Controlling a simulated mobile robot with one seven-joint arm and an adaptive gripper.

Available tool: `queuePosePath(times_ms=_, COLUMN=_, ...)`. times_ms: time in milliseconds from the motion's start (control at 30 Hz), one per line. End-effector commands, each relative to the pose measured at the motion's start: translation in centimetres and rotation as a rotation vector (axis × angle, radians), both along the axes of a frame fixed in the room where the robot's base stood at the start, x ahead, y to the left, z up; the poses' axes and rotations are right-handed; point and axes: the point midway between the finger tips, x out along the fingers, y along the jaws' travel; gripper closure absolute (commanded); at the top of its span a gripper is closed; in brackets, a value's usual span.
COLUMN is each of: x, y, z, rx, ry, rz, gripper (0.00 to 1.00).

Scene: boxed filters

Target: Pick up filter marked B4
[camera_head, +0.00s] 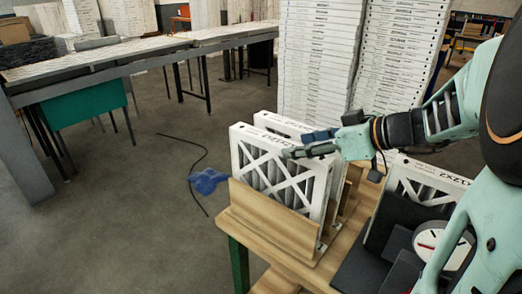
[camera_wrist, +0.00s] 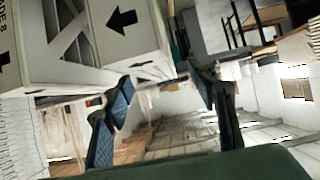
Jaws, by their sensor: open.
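Two white-framed pleated filters stand upright in a wooden rack (camera_head: 268,218) in the head view. The front filter (camera_head: 241,154) shows its crossed face; the rear filter (camera_head: 268,118) is close behind it, partly hidden. I cannot read a B4 mark on either. My gripper (camera_head: 306,144) is open and empty, at the filters' top edges toward their right end. In the wrist view, my gripper (camera_wrist: 163,92) has its blue-padded fingers spread. A white filter frame (camera_wrist: 95,62) with black arrows is at upper left, close to the left finger; contact is unclear.
Another white filter (camera_head: 428,180) stands right of the rack, near a dial scale (camera_head: 442,240). Tall stacks of white boxes (camera_head: 320,55) rise behind. A blue crumpled thing (camera_head: 207,181) shows left of the rack. Open floor (camera_head: 130,220) lies left, with a long table (camera_head: 150,48) beyond.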

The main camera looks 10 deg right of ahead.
Motion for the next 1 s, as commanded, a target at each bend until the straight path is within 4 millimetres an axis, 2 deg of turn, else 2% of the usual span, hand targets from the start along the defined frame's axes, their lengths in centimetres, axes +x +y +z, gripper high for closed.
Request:
queuePosePath(times_ms=100, x=1.0, y=1.0, z=-0.6, rx=0.003, ry=0.003, rz=0.0, gripper=0.47)
queuePosePath(times_ms=267, x=1.7, y=1.6, z=-1.0, rx=0.001, ry=0.002, rz=0.0, gripper=0.47)
queuePosePath(times_ms=600, x=4.7, y=4.2, z=-2.6, rx=0.003, ry=0.002, rz=0.0, gripper=0.47)
queuePosePath(times_ms=933, x=5.1, y=4.5, z=-3.0, rx=0.0, ry=0.0, rz=-0.001, gripper=0.47)
queuePosePath(times_ms=1000, x=5.1, y=4.5, z=-3.0, rx=0.0, ry=0.0, rz=-0.001, gripper=0.55)
